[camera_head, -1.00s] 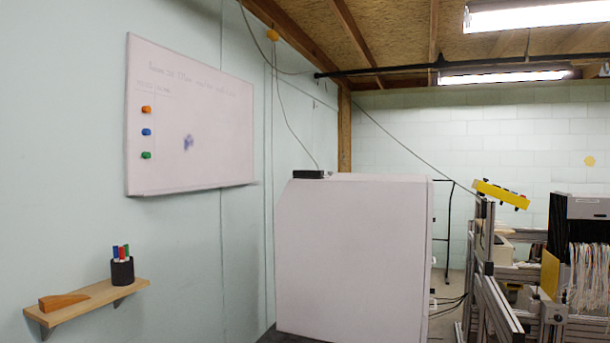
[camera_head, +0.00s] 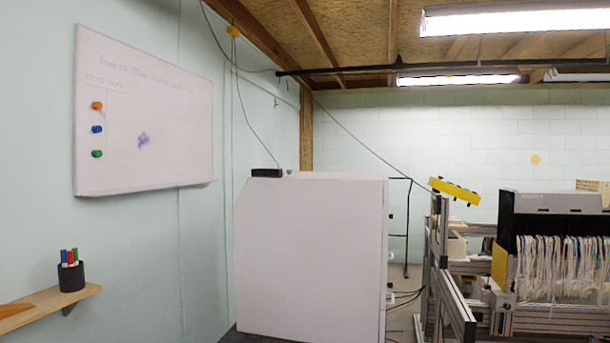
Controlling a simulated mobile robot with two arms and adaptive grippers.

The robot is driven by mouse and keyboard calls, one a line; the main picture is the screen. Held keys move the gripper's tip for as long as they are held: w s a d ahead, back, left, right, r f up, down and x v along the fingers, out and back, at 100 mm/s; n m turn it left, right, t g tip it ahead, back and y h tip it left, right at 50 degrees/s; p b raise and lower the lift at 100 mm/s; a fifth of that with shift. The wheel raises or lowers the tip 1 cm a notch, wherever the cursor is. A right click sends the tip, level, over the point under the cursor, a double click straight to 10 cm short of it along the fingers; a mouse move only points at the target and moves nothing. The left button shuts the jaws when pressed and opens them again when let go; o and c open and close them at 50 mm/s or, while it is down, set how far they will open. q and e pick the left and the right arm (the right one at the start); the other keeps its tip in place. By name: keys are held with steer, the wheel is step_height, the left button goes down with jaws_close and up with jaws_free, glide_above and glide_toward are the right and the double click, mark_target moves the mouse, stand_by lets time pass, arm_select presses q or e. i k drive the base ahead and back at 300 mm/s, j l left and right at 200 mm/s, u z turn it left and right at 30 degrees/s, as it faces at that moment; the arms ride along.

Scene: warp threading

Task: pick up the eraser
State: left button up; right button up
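The eraser looks to be the orange-brown wedge-shaped block (camera_head: 17,309) at the far left, cut off by the picture's edge. It lies on a small wooden wall shelf (camera_head: 60,301). A dark cup (camera_head: 71,277) with several coloured markers stands on the same shelf, to the right of the block. Neither of my grippers shows in the head view.
A whiteboard (camera_head: 155,125) with coloured magnets and a dark smudge hangs above the shelf. A large white cabinet (camera_head: 310,255) stands in the middle. A metal frame (camera_head: 450,300) and a machine with many hanging threads (camera_head: 560,265) are at the right.

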mark_target(277, 173)
steer(key=i+j+z, duration=0.15)
steer(key=z, duration=0.25)
steer(key=i+j+z, duration=0.15)
steer(key=z, duration=0.25)
steer(key=i+j+z, duration=0.1)
steer(key=j+z, duration=0.55)
steer(key=z, duration=0.15)
steer(key=i+j+z, duration=0.1)
steer(key=j+z, duration=0.4)
steer(key=j, duration=1)
steer(key=k+j+z, duration=0.15)
steer(key=j, duration=0.4)
steer(key=j+z, duration=0.1)
steer(key=j, duration=0.45)
steer(key=k+j, duration=0.1)
steer(key=j, duration=0.45)
steer(key=k+j+z, duration=0.15)
steer(key=j, duration=0.4)
steer(key=u, duration=0.15)
steer(key=j+z, duration=0.15)
